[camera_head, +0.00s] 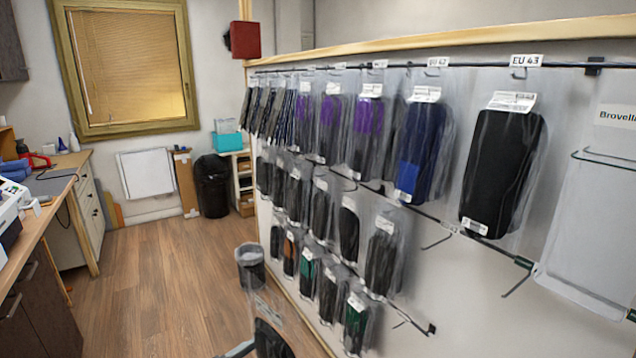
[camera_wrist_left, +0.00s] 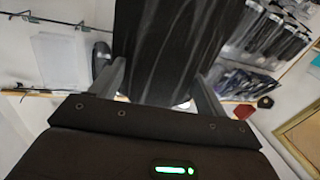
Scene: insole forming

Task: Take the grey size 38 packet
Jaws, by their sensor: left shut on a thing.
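My left gripper (camera_wrist_left: 162,90) is shut on a dark grey to black packet (camera_wrist_left: 170,42) in the left wrist view. The packet stands out beyond the two fingers, one at each side, and has pale streaks like clear wrapping. In the head view what appears to be the same packet (camera_head: 270,341) shows at the bottom edge, low and clear of the wall, with clear plastic above its dark part. No size mark can be read on it. My right gripper is not in view.
The wall rack (camera_head: 420,65) holds rows of hanging packets, black, purple, blue and green; tags EU 42 and EU 43 (camera_head: 526,60) are at the right. A waste bin (camera_head: 250,267) stands on the floor. A workbench (camera_head: 50,228) is at left, with open wooden floor between.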

